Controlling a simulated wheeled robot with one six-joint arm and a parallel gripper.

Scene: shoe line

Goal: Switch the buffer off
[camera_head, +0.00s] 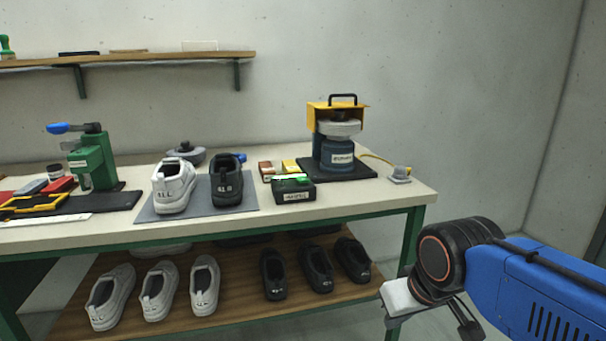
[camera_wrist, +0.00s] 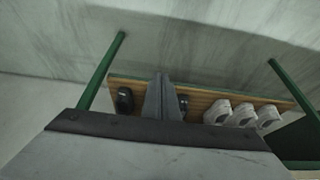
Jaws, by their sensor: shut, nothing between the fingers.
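The buffer (camera_head: 340,150) is a blue machine with a white wheel-like top under a yellow hood (camera_head: 323,112) with a black handle. It stands on a black mat at the back right of the table. A small grey box (camera_head: 400,174) sits right of it by the table edge, near a yellow cable. A dark green box (camera_head: 295,191) with a lit green strip stands in front of the buffer; its label is too small to read. My gripper's fingers show in the wrist view (camera_wrist: 160,88), shut and empty. In the head view my wrist is low, right of the table, apart from the buffer.
A white shoe (camera_head: 173,188) and a black shoe (camera_head: 227,182) stand on a grey mat. A green press (camera_head: 93,160) is at left. The lower shelf (camera_head: 235,297) holds white and black shoes. The table's green right leg (camera_head: 411,245) is near my wrist.

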